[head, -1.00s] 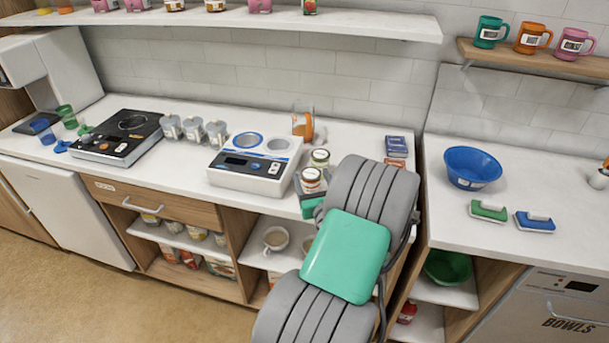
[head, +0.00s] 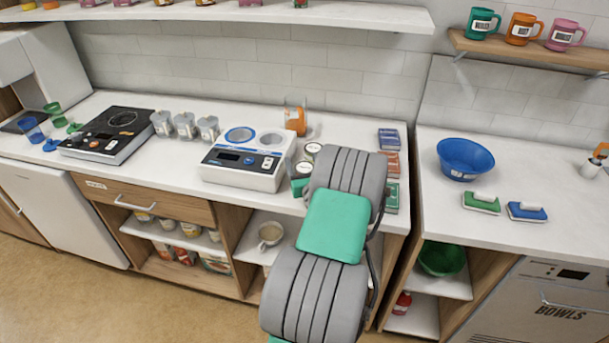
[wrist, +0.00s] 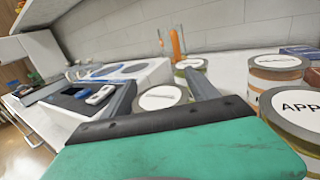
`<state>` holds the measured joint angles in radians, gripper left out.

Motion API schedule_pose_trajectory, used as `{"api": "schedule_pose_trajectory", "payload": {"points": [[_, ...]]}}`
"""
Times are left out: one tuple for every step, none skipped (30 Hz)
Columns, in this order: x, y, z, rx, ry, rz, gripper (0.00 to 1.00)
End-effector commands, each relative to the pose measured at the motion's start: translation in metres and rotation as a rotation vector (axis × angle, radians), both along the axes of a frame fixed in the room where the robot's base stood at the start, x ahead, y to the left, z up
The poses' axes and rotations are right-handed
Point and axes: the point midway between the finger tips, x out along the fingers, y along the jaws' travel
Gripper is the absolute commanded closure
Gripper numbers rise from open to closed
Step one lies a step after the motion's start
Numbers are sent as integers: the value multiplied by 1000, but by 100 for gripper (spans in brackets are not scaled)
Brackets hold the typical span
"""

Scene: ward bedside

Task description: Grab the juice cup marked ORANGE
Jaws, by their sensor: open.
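Two lidded cups stand on the counter beside my arm in the head view: a rear one (head: 312,149) and a front one (head: 306,169). In the wrist view, a white-lidded cup (wrist: 162,97) sits between my finger tips, its lid print too small to read. Another lidded cup (wrist: 191,64) stands behind it. At the right, a near cup's lid (wrist: 298,108) reads "APP", cut off by the frame edge, and a brown-banded cup (wrist: 277,75) stands behind it. I cannot read ORANGE on any lid. My gripper (wrist: 160,84) is open; in the head view my arm mostly hides it.
A white two-well appliance (head: 243,170) stands left of the cups. A clear container with orange contents (head: 295,119) is behind them, near the wall. Small boxes (head: 389,138) lie to the right. Three grey cups (head: 185,126) stand further left.

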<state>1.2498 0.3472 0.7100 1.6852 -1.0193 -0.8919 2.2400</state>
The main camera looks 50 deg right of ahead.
Motion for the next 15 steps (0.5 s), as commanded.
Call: {"api": "schedule_pose_trajectory", "payload": {"points": [[0, 0, 0, 0, 0, 0, 32], [0, 0, -1, 0, 0, 0, 32], [0, 0, -1, 0, 0, 0, 32], [0, 0, -1, 0, 0, 0, 32], [0, 0, -1, 0, 0, 0, 32], [0, 0, -1, 0, 0, 0, 35], [0, 0, -1, 0, 0, 0, 37], [0, 0, 0, 0, 0, 0, 40], [0, 0, 0, 0, 0, 0, 43], [0, 0, 0, 0, 0, 0, 46], [0, 0, 0, 0, 0, 0, 48], [0, 0, 0, 0, 0, 0, 51], [0, 0, 0, 0, 0, 0, 54], [0, 0, 0, 0, 0, 0, 56], [0, 0, 0, -1, -1, 0, 59]]}}
